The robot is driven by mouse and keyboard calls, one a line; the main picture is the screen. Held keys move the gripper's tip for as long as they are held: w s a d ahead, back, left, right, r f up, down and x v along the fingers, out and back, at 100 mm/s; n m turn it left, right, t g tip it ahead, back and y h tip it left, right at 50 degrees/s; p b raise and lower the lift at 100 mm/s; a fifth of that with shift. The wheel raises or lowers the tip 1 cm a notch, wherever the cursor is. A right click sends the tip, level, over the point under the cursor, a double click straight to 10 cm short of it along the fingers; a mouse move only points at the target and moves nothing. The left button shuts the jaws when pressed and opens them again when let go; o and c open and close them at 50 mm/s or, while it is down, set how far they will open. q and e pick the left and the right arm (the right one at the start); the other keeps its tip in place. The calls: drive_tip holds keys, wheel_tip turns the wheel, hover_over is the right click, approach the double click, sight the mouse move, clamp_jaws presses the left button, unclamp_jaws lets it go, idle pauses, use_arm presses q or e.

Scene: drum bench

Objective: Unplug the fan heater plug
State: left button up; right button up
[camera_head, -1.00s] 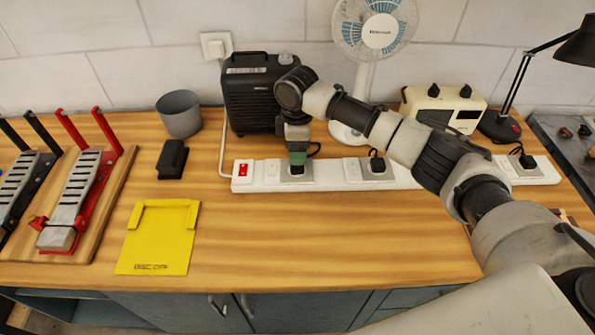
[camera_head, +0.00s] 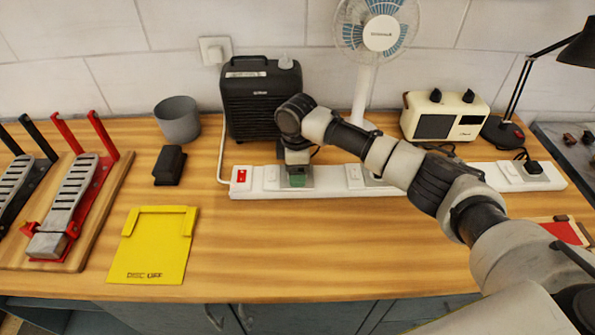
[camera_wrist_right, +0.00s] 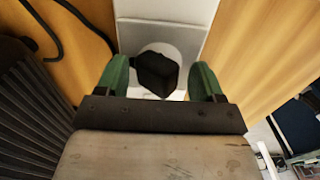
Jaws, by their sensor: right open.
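A white power strip (camera_head: 328,182) runs along the back of the bench. My right gripper (camera_head: 297,181) points down over the socket nearest its left end. In the right wrist view, a black plug (camera_wrist_right: 157,73) sits in a round socket of the strip (camera_wrist_right: 165,24). The green fingers of my right gripper (camera_wrist_right: 160,80) are open on either side of the plug, with gaps showing. In the head view my gripper hides this plug. A black ribbed box (camera_head: 262,103), seemingly the fan heater, stands just behind it. The plug's cord is not clearly traceable. My left gripper is out of view.
A white fan (camera_head: 380,35), a cream radio-like box (camera_head: 443,115) and a black lamp (camera_head: 500,130) stand behind the strip. The front middle is clear.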

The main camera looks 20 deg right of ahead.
drive_tip(key=shift+w+d+f+p, duration=0.1)
drive_tip(key=shift+w+p, duration=0.15)
drive_tip(key=shift+p, duration=0.35)
idle(0.7)
drive_tip(key=c, duration=1.1)
drive_tip(key=shift+w+r+p, duration=0.1)
drive_tip(key=shift+r+p, duration=2.95)
